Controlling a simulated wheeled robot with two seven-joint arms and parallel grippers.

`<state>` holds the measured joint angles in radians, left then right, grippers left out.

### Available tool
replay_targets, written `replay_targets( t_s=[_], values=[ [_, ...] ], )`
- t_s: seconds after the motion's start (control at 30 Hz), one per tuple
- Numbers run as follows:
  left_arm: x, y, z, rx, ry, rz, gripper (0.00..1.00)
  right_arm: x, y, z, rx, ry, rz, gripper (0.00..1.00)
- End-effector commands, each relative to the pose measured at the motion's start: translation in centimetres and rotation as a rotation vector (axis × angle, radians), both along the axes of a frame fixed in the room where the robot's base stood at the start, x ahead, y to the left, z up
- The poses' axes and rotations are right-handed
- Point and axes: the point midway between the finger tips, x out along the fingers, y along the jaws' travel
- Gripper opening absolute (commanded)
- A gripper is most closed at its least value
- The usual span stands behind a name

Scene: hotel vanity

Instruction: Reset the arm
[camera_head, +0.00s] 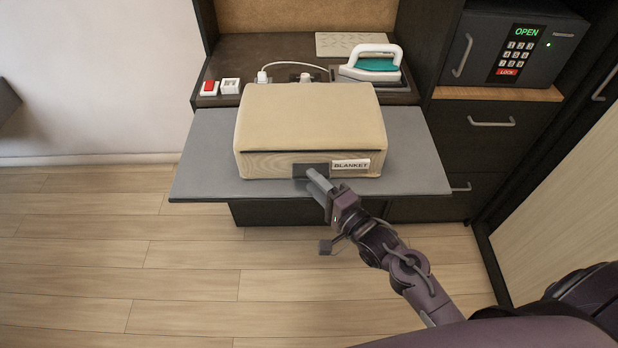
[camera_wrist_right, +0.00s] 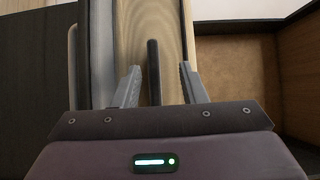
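My right gripper (camera_head: 316,180) is in front of the beige box labelled BLANKET (camera_head: 310,115), at the lower middle of its front face by a dark patch. In the right wrist view its two fingers (camera_wrist_right: 160,84) stand apart, with a dark bar (camera_wrist_right: 154,65) showing between them against the box's wood-grained front. I cannot tell whether the fingers touch the box. The box rests closed on the grey pull-out shelf (camera_head: 205,150). My left gripper is not in view.
Behind the box, a white and teal iron (camera_head: 372,65), a red switch (camera_head: 209,88) and a white socket (camera_head: 230,86) sit on the dark counter. A safe (camera_head: 510,50) reading OPEN stands at the right, above drawers (camera_head: 490,140). The floor at left is clear.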

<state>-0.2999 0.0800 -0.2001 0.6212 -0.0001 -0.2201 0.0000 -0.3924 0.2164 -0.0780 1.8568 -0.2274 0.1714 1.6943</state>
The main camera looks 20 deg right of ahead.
Motion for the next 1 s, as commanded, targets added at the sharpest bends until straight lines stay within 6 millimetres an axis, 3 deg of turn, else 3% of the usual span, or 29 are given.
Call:
replay_targets(
  t_s=[0.23,0.47,0.57,0.67,0.77,0.87,1.0],
  values=[
    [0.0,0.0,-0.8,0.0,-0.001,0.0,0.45,-3.5,-1.4,-0.1,-0.001,-0.001,-0.001,0.38],
    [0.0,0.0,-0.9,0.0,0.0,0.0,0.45,-4.2,-1.8,0.0,-0.003,-0.002,-0.001,0.38],
    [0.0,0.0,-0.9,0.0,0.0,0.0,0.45,-4.2,-2.0,-1.7,-0.04,0.018,-0.013,0.38],
    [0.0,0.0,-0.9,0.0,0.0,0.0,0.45,-4.3,-2.7,-6.1,-0.147,0.075,-0.034,0.38],
    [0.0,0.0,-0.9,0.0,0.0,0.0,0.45,-5.3,-3.6,-12.9,-0.319,0.167,-0.045,0.38],
    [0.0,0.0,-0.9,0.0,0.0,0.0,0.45,-7.5,-4.4,-20.3,-0.52,0.274,-0.018,0.38],
    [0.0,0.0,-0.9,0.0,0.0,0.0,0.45,-12.3,-5.2,-29.9,-0.799,0.422,0.086,0.38]
  ],
)
